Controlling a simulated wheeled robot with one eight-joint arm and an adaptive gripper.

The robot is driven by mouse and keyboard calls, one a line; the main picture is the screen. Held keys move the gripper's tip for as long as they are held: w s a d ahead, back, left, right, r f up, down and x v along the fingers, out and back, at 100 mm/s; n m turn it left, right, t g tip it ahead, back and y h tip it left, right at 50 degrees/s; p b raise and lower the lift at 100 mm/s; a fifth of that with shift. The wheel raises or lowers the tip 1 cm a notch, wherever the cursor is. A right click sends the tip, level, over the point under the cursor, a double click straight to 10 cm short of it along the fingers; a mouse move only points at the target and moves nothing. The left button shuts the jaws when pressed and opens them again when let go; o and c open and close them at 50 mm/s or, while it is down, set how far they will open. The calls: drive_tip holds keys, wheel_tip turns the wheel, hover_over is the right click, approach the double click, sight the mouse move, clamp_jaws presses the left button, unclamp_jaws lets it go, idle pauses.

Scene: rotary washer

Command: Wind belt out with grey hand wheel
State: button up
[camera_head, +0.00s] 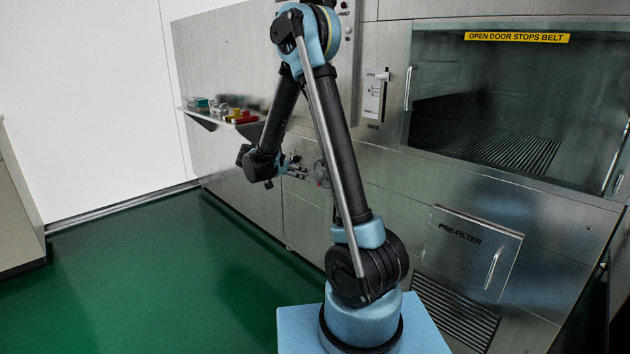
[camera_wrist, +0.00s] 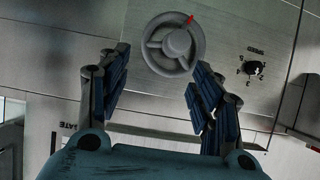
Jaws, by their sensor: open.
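The grey hand wheel (camera_wrist: 174,44) is a spoked disc with a round hub and a red mark at its rim, mounted on a steel panel. It lies just beyond my open fingertips in the wrist view, between and slightly past them. My gripper (camera_wrist: 155,85) is open and empty, with its two blue-padded fingers apart. In the head view my gripper (camera_head: 294,168) is close to the machine front, and the wheel (camera_head: 320,173) shows partly behind my arm.
A black speed knob (camera_wrist: 254,68) sits right of the wheel. A shelf (camera_head: 222,119) with several small coloured items juts from the machine on the left. The pre-filter panel (camera_head: 474,252) has a handle. Green floor (camera_head: 150,270) is clear on the left.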

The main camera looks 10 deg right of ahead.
sight(316, 177)
wheel_tip(316, 177, down, 2)
drive_tip(key=w+a+m, duration=0.1)
drive_tip(key=w+a, duration=0.1)
drive_tip(key=a, duration=0.1)
drive_tip(key=shift+t+h, duration=0.4)
drive_tip(key=x, duration=1.7)
drive_tip(key=shift+w+d+f, duration=0.1)
drive_tip(key=shift+w+f, duration=0.1)
drive_tip(key=shift+c, duration=0.6)
